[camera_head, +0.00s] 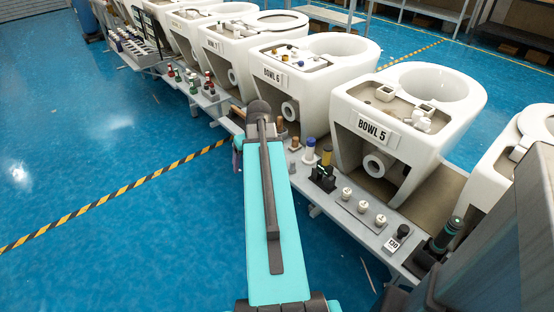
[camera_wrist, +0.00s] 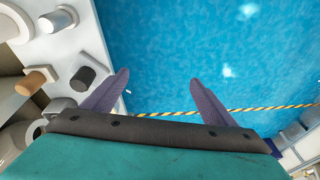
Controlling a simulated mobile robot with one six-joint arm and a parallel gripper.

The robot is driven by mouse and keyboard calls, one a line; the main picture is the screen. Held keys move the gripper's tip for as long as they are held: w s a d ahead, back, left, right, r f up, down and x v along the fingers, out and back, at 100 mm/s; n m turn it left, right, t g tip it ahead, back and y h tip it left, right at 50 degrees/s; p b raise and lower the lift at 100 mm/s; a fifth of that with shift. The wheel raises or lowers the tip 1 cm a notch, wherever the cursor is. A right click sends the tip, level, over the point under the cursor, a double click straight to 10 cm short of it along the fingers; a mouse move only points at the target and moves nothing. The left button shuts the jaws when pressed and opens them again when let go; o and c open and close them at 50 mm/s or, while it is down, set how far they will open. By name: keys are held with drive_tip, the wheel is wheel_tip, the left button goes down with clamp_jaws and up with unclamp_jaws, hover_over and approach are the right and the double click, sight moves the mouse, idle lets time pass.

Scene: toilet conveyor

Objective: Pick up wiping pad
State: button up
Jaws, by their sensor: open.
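I cannot make out a wiping pad for certain in either view. My gripper (camera_wrist: 158,77) is open and empty in the wrist view, its two purple fingers spread over blue floor. In the head view my arm hides most of the gripper; a bit of purple finger shows beside the ledge of the conveyor. A brown cylinder (camera_wrist: 34,82) and a white cylinder (camera_wrist: 58,18) are farther left on the pale ledge.
A row of white toilet bowls, including BOWL 5 (camera_head: 420,100) and BOWL 6 (camera_head: 310,65), stands on the conveyor. The side ledge (camera_head: 335,205) carries a blue-topped bottle (camera_head: 310,150), round knobs (camera_head: 363,207) and a black-green tool (camera_head: 446,235). The blue floor at left is clear.

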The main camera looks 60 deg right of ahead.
drive_tip(key=s+d+r+m+t+h+b, duration=0.1)
drive_tip(key=s+d+r+h, duration=0.1)
drive_tip(key=s+d+r, duration=0.6)
wheel_tip(320, 180, up, 2)
drive_tip(key=shift+d+r, duration=0.1)
drive_tip(key=shift+d, duration=0.75)
drive_tip(key=shift+b+x, duration=0.65)
drive_tip(key=shift+x, duration=3.65)
drive_tip(key=shift+b+x, duration=0.3)
drive_tip(key=shift+x, duration=2.3)
drive_tip(key=shift+s+a, duration=0.1)
drive_tip(key=shift+s, duration=0.05)
drive_tip(key=shift+c, duration=0.4)
drive_tip(key=c, duration=1.1)
